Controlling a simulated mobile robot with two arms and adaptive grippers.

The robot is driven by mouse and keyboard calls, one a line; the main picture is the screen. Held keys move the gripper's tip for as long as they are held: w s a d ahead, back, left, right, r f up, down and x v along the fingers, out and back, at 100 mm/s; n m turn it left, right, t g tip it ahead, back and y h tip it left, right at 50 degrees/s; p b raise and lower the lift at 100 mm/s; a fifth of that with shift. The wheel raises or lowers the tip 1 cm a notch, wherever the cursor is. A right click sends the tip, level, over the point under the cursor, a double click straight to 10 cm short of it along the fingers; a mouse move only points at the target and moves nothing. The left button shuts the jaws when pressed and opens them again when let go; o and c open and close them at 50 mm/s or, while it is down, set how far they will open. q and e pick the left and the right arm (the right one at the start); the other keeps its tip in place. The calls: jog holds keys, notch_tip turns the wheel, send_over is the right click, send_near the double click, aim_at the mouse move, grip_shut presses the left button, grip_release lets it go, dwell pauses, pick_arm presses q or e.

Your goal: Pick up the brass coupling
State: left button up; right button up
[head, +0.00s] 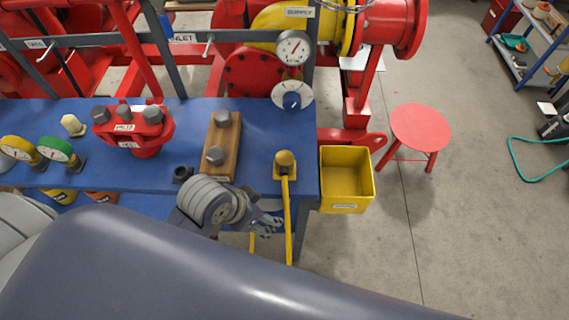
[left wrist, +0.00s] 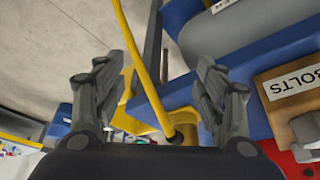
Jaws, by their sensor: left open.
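A small tan fitting (head: 73,125), which looks like the brass coupling, stands on the blue bench (head: 60,178) at the left in the head view. It does not show in the left wrist view. My left gripper (head: 268,224) is at the bench's front edge, near the yellow lever (head: 288,222) and well to the right of the fitting. In the left wrist view my left gripper (left wrist: 160,82) has its fingers spread apart and holds nothing. The yellow lever (left wrist: 142,62) shows between them in the picture. My right gripper is not in view.
Gauges (head: 56,150), a red valve (head: 132,130) and a wooden block with bolts (head: 220,148) stand on the bench. A dark ring (head: 183,174) is near my left wrist. A yellow bin (head: 346,207) hangs at the right end. A red stool (head: 420,127) stands beyond.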

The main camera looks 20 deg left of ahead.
pick_arm(q)
jog(key=w+d+r+m+h, duration=0.2)
jog(key=w+d+r+m, duration=0.2)
jog(key=w+d+m, duration=0.3)
jog(key=m+g+y, duration=0.4)
jog(key=m, duration=1)
send_near(283, 156)
jog(key=shift+s+d, duration=0.3)
jog(key=shift+s, duration=0.15)
jog(key=shift+a+f, duration=0.15)
jog(key=shift+f, duration=0.15)
notch_tip(283, 156, down, 4)
jog(key=shift+f+p, duration=0.25)
jog(key=shift+p, duration=0.1)
jog(key=f, duration=0.1)
jog(key=f+p, duration=0.1)
jog(key=f, duration=0.2)
jog(key=shift+w+a+f, duration=0.1)
jog(key=shift+w+f, duration=0.3)
jog(key=shift+f, duration=0.4)
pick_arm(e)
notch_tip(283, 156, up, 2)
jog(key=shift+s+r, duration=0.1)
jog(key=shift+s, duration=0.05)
